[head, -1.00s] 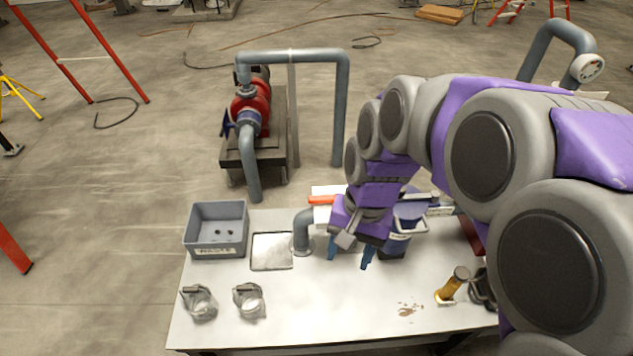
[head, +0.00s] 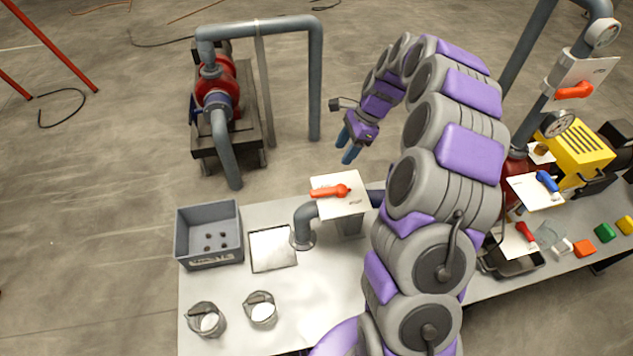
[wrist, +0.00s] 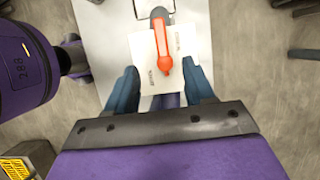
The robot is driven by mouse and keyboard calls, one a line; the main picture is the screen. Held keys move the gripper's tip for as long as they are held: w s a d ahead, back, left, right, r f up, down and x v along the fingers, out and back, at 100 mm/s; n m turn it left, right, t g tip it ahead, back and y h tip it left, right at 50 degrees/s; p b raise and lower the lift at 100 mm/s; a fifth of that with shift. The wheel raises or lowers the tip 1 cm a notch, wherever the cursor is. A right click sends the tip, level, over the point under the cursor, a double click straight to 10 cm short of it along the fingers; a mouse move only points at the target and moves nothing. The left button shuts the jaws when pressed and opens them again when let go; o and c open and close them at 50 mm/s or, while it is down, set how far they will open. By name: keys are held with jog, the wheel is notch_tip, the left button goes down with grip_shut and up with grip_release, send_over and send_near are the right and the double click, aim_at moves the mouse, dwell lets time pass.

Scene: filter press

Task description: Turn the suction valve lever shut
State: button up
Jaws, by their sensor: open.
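An orange lever (head: 330,192) lies across a white label plate (head: 344,206) on top of the grey pipe at the table's back edge. Its handle points left in the head view, in line with the pipe end there; the plate's print is too small to read. My gripper (head: 347,150) is open and empty, above and behind the plate, apart from the lever. In the wrist view the lever (wrist: 162,45) shows beyond and between the two blue fingers of my gripper (wrist: 158,68), nearly parallel to them.
A grey bin (head: 209,235), a flat tray (head: 272,249) and two jars (head: 262,309) stand on the table's left. Another orange lever (head: 574,91), a blue lever (head: 547,181) and a red lever (head: 525,231) are at the right. A red pump (head: 217,95) stands behind.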

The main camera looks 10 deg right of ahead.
jog(key=b, duration=0.2)
send_over(322, 190)
jog(key=d, duration=0.1)
jog(key=f, duration=1.2)
jog(key=shift+s+d, duration=0.1)
jog(key=shift+d, duration=0.1)
notch_tip(322, 190, down, 3)
jog(key=shift+f+b, duration=0.15)
jog(key=shift+b, duration=0.35)
jog(key=shift+f, duration=0.45)
jog(key=shift+a, duration=0.75)
jog(key=shift+c, duration=1)
jog(key=shift+d, duration=0.45)
jog(key=c, duration=0.4)
jog(key=shift+a, duration=0.1)
grip_shut()
